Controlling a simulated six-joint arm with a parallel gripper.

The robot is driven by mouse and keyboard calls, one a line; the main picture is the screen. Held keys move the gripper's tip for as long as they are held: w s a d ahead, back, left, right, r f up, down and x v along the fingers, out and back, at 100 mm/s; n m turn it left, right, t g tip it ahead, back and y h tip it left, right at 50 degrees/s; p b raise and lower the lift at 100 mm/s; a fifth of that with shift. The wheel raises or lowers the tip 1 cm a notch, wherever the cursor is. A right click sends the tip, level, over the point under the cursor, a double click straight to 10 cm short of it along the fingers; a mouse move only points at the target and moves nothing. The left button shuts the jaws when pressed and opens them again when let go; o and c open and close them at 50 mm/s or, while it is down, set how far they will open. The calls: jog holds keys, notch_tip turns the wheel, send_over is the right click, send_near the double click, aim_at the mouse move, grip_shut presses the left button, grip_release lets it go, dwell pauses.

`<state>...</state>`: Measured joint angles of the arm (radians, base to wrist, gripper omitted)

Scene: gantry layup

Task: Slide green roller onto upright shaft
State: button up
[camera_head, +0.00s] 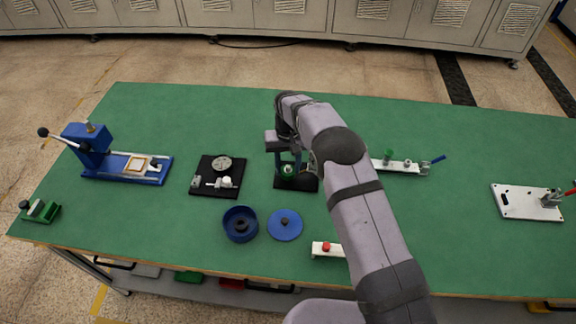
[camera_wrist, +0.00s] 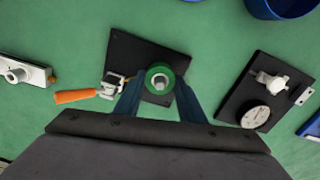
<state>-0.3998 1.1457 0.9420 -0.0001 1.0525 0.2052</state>
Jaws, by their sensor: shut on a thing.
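The green roller (camera_wrist: 159,69) shows as a ring between the two fingers of my gripper (camera_wrist: 161,86) in the wrist view. It also shows low between the fingers in the head view (camera_head: 288,171). My gripper is shut on the roller, above a black base plate (camera_wrist: 128,50). A grey round core shows inside the ring. I cannot tell whether this is the upright shaft or how far the roller sits on it. A toggle clamp with an orange handle (camera_wrist: 75,96) is beside the plate in the wrist view.
A black fixture with a metal disc (camera_head: 222,164) stands left of my gripper. A blue bowl (camera_head: 240,225) and blue disc (camera_head: 285,226) lie nearer. A blue press (camera_head: 95,150) is far left. A white bar (camera_head: 400,166) is right, a metal plate (camera_head: 520,202) far right. Green table between is clear.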

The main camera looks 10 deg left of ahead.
jog(key=shift+f, duration=0.2)
jog(key=o, duration=1.1)
jog(key=shift+r+b, duration=1.25)
jog(key=shift+r, duration=2.5)
